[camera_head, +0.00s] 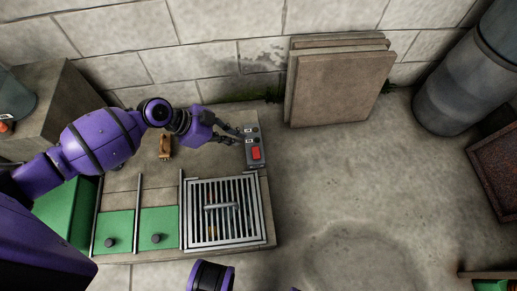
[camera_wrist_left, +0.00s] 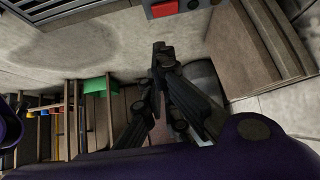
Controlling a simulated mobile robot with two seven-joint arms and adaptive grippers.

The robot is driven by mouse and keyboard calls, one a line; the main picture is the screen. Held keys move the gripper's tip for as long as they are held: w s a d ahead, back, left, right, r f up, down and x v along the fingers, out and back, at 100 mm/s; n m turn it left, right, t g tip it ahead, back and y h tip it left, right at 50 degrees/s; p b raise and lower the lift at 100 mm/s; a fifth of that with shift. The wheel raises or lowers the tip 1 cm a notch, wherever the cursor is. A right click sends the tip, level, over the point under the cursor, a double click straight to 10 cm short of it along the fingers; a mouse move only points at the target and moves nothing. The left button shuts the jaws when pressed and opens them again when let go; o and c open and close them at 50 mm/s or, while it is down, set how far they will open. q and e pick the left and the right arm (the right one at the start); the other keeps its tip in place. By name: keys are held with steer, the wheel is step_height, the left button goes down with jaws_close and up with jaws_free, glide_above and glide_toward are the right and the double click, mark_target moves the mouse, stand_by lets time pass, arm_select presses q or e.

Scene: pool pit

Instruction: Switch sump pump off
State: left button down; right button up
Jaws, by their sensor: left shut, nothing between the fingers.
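A grey control box (camera_head: 253,148) with a red rocker or button (camera_head: 256,153) and small dark knobs sits on the concrete ledge beyond the metal grate. It also shows at the top edge of the left wrist view, with its red part (camera_wrist_left: 163,8) partly cut off. My left gripper (camera_head: 239,137) reaches in from the left, its fingertips just left of the box. In the left wrist view the gripper's dark fingers (camera_wrist_left: 161,50) are shut and empty, below the box in the picture. Whether the tips touch the box is unclear. My right gripper is not in view.
A metal grate (camera_head: 188,213) with a handle lies in front of the box. Green panels (camera_head: 158,222) are left of it. A small brown object (camera_head: 166,147) is on the ledge. Stone slabs (camera_head: 340,85) lean on the wall.

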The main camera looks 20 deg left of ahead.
arm_select(q)
steer(key=shift+w+r, duration=0.1)
steer(key=shift+w, duration=0.1)
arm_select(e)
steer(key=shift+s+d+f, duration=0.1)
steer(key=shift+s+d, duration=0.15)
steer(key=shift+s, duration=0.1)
arm_select(q)
steer(key=b, duration=0.3)
glide_above(257, 158)
step_height(257, 158, down, 7)
steer(key=shift+w+d+f, duration=0.1)
steer(key=shift+w+f, duration=0.05)
steer(key=shift+f, duration=0.05)
step_height(257, 158, down, 3)
steer(key=shift+r+b, duration=0.2)
steer(key=shift+b, duration=0.1)
steer(key=shift+f, duration=0.55)
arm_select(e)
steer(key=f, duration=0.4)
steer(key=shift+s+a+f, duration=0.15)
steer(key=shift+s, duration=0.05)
arm_select(q)
steer(key=shift+b, duration=0.3)
